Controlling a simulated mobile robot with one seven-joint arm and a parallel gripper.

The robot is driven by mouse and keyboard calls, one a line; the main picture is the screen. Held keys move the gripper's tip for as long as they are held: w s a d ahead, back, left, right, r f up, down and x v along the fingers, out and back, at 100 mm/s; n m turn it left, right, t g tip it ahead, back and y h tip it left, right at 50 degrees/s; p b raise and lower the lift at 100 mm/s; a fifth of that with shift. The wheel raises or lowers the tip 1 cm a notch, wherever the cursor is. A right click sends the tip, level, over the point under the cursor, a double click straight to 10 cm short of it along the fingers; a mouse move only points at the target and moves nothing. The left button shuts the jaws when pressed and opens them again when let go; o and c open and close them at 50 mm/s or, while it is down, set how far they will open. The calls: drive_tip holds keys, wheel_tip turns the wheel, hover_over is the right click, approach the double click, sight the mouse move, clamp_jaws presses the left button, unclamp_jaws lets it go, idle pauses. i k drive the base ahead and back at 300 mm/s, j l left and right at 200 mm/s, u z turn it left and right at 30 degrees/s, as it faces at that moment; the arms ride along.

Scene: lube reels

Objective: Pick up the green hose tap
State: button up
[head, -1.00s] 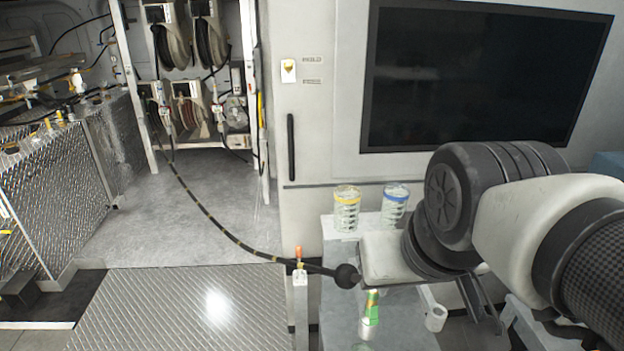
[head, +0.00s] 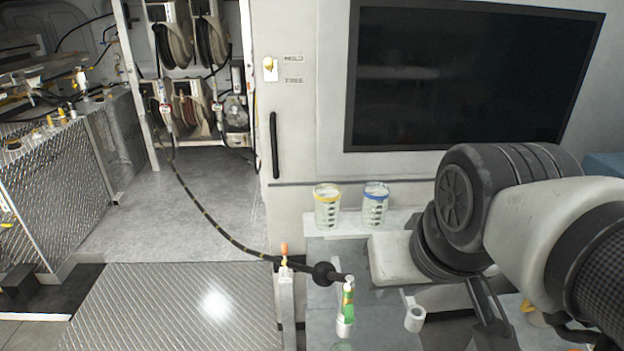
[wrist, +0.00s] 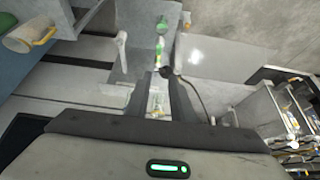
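The green hose tap (head: 348,305) hangs upright at the end of a black hose, just past a black ball on the hose (head: 324,273). It has a green body and a pale cylindrical lower end. It also shows in the wrist view (wrist: 159,50), beyond the fingertips and roughly in line with the gap between them. My gripper (wrist: 159,85) is open, its two dark fingers apart, and it does not touch the tap.
Two clear measuring cups, one yellow-rimmed (head: 327,205) and one blue-rimmed (head: 375,203), stand on a pale ledge behind the tap. A grey-white cylinder (head: 414,318) is right of it. An orange-topped tap (head: 284,257) is left. Open floor (head: 185,210) lies further left, before the hose reels (head: 180,75).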

sight(348, 290)
drive_tip(key=i+j, duration=0.1)
drive_tip(key=j, duration=0.65)
drive_tip(key=j+z, duration=0.3)
drive_tip(key=j, duration=0.7)
drive_tip(key=z, duration=1.4)
